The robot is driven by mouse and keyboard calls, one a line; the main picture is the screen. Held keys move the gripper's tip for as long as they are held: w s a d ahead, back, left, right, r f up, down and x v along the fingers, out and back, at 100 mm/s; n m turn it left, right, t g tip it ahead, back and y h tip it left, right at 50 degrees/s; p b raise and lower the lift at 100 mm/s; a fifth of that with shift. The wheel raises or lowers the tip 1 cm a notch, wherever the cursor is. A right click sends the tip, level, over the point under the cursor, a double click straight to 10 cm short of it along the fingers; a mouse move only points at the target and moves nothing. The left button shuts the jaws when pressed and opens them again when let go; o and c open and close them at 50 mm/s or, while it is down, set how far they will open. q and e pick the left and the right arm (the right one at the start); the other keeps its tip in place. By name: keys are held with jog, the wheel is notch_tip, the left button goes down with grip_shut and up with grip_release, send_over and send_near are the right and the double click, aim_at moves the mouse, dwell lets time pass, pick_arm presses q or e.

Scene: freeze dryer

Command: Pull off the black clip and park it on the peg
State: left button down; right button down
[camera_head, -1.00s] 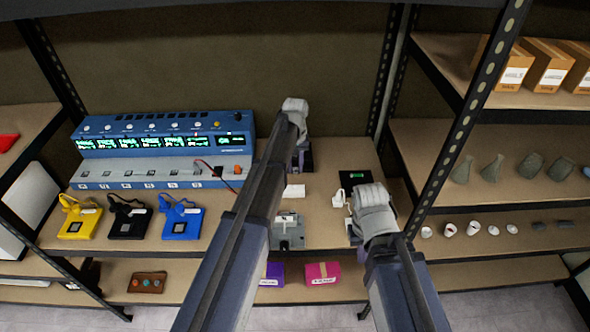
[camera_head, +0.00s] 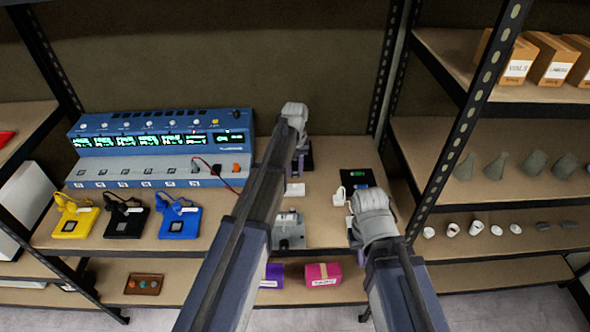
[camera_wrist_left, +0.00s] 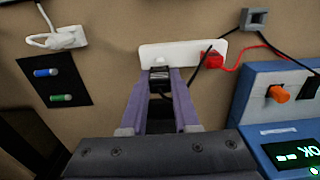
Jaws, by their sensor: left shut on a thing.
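My left gripper (camera_head: 303,163) reaches over the bench beside the blue freeze dryer. In the left wrist view its purple fingers (camera_wrist_left: 160,88) are shut on the small black clip (camera_wrist_left: 160,76), at the near edge of a white strip (camera_wrist_left: 185,50). I cannot tell whether clip and strip touch. A red clip (camera_wrist_left: 211,60) sits at the strip's right end. A black pad (camera_wrist_left: 54,84) with a blue peg (camera_wrist_left: 46,72) and a green peg (camera_wrist_left: 60,98) lies to the left. My right gripper (camera_head: 358,232) hangs near the pad's front; its fingertips are hidden.
The blue freeze dryer (camera_head: 160,150) stands at the left. Black and red cables run near a grey block (camera_wrist_left: 256,20). A white plug (camera_wrist_left: 65,38) lies by the pad. A grey metal fixture (camera_head: 289,234) stands at the bench front.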

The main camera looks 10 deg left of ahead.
aim_at(295, 184)
pick_arm(q)
jog(key=shift+f+b, duration=1.2)
jog(key=shift+f, duration=0.3)
jog(key=shift+f+b, duration=1.2)
jog(key=shift+f, duration=0.05)
dwell(0.8)
jog(key=c, duration=0.6)
grip_release()
jog(key=shift+r, duration=0.15)
notch_tip(295, 184, up, 8)
jog(key=p, duration=0.8)
jog(key=shift+f, duration=0.2)
